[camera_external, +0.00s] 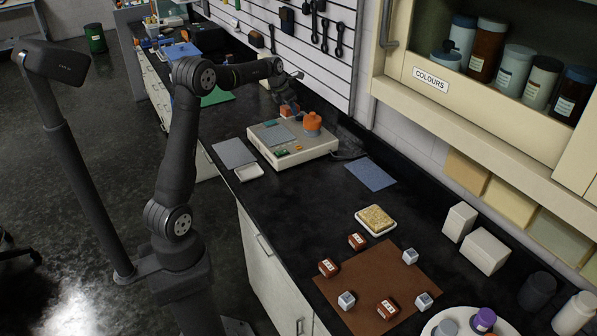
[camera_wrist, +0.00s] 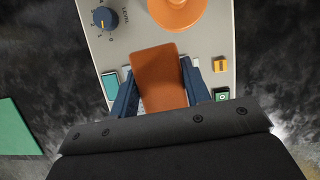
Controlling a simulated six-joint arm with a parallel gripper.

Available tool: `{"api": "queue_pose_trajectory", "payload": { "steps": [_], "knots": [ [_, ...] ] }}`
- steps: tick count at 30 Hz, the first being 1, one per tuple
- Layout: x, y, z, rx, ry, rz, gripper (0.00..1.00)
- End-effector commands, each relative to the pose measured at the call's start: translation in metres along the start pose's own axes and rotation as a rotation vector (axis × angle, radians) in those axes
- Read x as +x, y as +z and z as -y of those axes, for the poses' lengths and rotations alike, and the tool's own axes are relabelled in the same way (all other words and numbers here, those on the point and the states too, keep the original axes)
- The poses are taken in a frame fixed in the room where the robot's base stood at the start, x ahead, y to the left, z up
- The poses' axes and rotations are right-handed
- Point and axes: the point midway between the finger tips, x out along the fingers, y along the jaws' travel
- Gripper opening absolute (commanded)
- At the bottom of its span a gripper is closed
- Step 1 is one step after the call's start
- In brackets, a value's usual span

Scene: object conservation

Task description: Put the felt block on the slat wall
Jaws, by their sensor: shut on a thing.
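My gripper (camera_external: 289,106) is shut on an orange-brown block (camera_wrist: 158,72), which appears to be the felt block. In the wrist view the blue fingers (camera_wrist: 157,85) press on its left and right sides. In the external view the held block (camera_external: 286,111) shows small, above the back of a pale bench device (camera_external: 300,151); any gap to the device is hard to judge. The slat wall (camera_external: 335,70) is white with dark grooves and stands behind the bench, beyond my gripper. Several dark tools hang on it.
The device carries an orange knob (camera_external: 312,122), close to the right of my gripper, and a blue dial (camera_wrist: 105,18). A cupboard (camera_external: 470,110) with jars juts out to the right. A brown mat (camera_external: 375,275) with small blocks lies in front. A blue sheet (camera_external: 370,174) lies flat.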

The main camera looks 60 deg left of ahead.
Motion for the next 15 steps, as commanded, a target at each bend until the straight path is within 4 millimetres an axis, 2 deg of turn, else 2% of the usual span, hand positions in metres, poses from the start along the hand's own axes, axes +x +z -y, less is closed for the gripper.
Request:
{"api": "queue_pose_trajectory", "payload": {
  "steps": [1,3,6,9,15],
  "knots": [
    [-0.005,-0.012,-0.028,-0.055,0.022,0.001,0.2],
    [-0.011,-0.026,-0.058,-0.117,0.047,0.003,0.2],
    [-0.018,-0.043,-0.091,-0.189,0.076,0.006,0.2],
    [-0.024,-0.057,-0.114,-0.239,0.097,0.008,0.2],
    [-0.032,-0.077,-0.145,-0.31,0.126,0.01,0.2]
  ]
}}
